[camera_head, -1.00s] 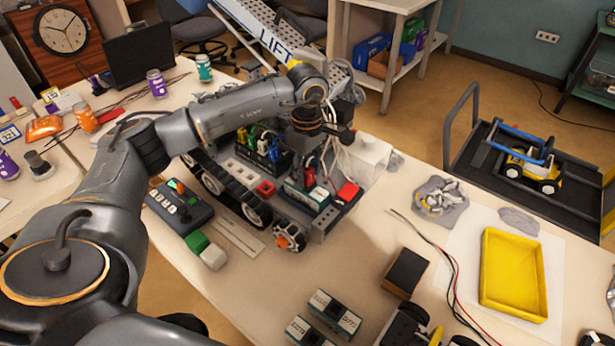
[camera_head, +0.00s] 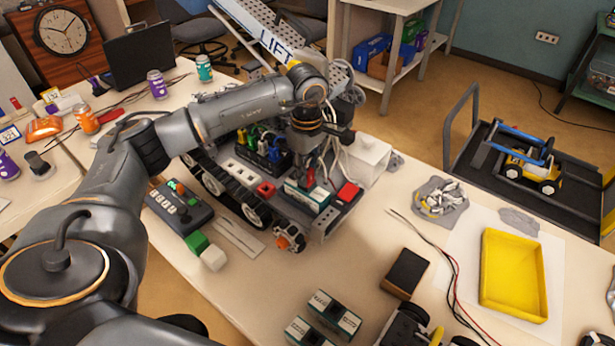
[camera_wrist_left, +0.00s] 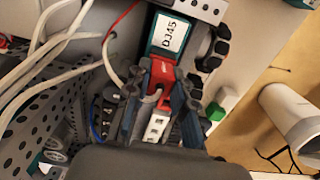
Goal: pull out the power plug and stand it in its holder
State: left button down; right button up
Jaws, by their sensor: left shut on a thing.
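The red power plug (camera_head: 310,178) stands at the teal-and-white battery (camera_head: 307,196) on the tracked robot (camera_head: 240,187). My left gripper (camera_head: 311,167) reaches down over it and is shut on it. In the left wrist view the red plug (camera_wrist_left: 161,73) sits between the fingers (camera_wrist_left: 162,84), against the end of the labelled battery (camera_wrist_left: 170,33). I cannot tell whether it is still fully seated. A white slotted strip (camera_head: 243,173) and a red square piece (camera_head: 265,188) lie left of the battery; I cannot tell which is the plug's holder. My right gripper is out of view.
White cables (camera_wrist_left: 60,55) hang close to the gripper. A red block (camera_head: 348,192) and a white box (camera_head: 371,153) are to its right. A control box (camera_head: 180,207) stands at left. Spare batteries (camera_head: 333,312) and a yellow tray (camera_head: 513,275) lie on the table.

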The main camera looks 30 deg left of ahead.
pick_arm(q)
jog(key=shift+r, duration=0.1)
dwell(0.3)
jog(key=shift+r, duration=0.1)
jog(key=shift+r+p, duration=0.45)
jog(key=shift+r, duration=0.2)
jog(key=shift+r+p, duration=0.95)
jog(key=shift+r, duration=0.45)
jog(key=shift+r+p, duration=0.55)
jog(key=shift+r, duration=0.45)
